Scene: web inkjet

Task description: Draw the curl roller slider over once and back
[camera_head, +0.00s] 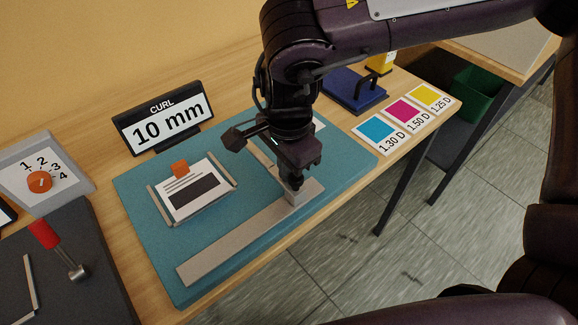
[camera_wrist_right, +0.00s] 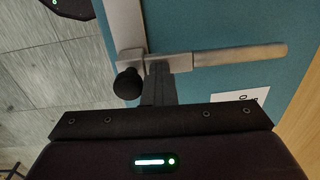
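The curl roller slider is a grey metal block (camera_head: 299,195) at the near right end of a flat metal rail (camera_head: 232,243) on a teal mat. In the right wrist view the slider block (camera_wrist_right: 158,60) carries a round black knob (camera_wrist_right: 128,83) on one side and a pale bar (camera_wrist_right: 240,54) on the other. My right gripper (camera_head: 292,180) points down onto the slider. Its fingers look shut in the wrist view (camera_wrist_right: 158,82), with the tips against or just over the block, beside the knob. Whether they pinch any part is hidden. My left gripper is not seen.
A framed card (camera_head: 190,205) with an orange tab lies left of the rail. A "CURL 10 mm" sign (camera_head: 165,125) stands behind. Colour cards (camera_head: 405,112) and a blue box (camera_head: 352,92) are at the right. The table's near edge runs close to the rail.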

